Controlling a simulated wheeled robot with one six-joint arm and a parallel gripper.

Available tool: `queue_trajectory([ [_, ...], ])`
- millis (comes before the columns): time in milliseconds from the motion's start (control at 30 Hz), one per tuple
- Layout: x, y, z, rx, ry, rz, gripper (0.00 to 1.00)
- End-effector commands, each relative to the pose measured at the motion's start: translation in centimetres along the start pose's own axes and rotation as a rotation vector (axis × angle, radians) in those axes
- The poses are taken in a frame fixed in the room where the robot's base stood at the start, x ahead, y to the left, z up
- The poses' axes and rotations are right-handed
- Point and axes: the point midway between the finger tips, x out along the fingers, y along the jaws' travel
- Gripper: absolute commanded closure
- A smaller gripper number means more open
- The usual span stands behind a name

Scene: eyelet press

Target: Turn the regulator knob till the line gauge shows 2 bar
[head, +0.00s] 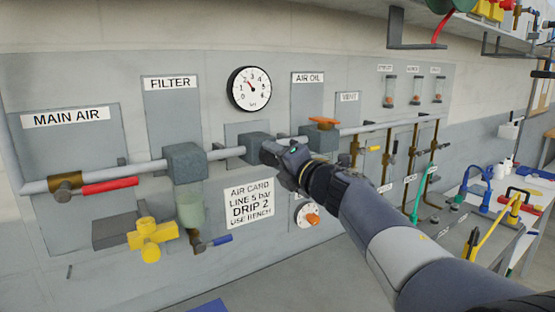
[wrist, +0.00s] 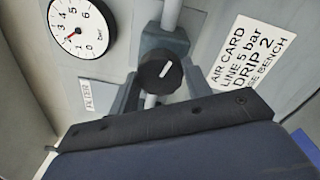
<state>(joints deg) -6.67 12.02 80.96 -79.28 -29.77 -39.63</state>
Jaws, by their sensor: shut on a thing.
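The line gauge (head: 249,88) is a round white dial with a black rim, high on the wall panel. Its red needle points up and left, close to the 2. The gauge also shows at the upper left of the wrist view (wrist: 82,28), turned on its side, the needle again near the 2. The regulator knob (wrist: 160,72) is black with a white line mark. My gripper (head: 268,152) is shut on the knob, its fingers on either side in the wrist view (wrist: 158,88). In the head view my gripper hides the knob. The regulator block (head: 254,146) sits behind it on the pipe.
The filter (head: 185,163) with its bowl stands left of the regulator. The air card (head: 250,203) is below. A red-handled valve (head: 108,186) and a yellow handwheel (head: 150,238) are at the left. An orange handle (head: 323,121) is close right of my gripper.

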Motion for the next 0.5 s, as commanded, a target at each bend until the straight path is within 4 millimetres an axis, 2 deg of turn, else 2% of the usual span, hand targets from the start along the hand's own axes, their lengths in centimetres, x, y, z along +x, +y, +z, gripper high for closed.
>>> queue_trajectory([
  [233,0.01,-0.14,-0.09,0.001,0.002,-0.002,0.76],
  [267,0.01,-0.14,-0.09,0.002,0.002,-0.002,0.51],
  [500,0.01,-0.07,-0.05,0.002,0.001,-0.001,0.32],
])
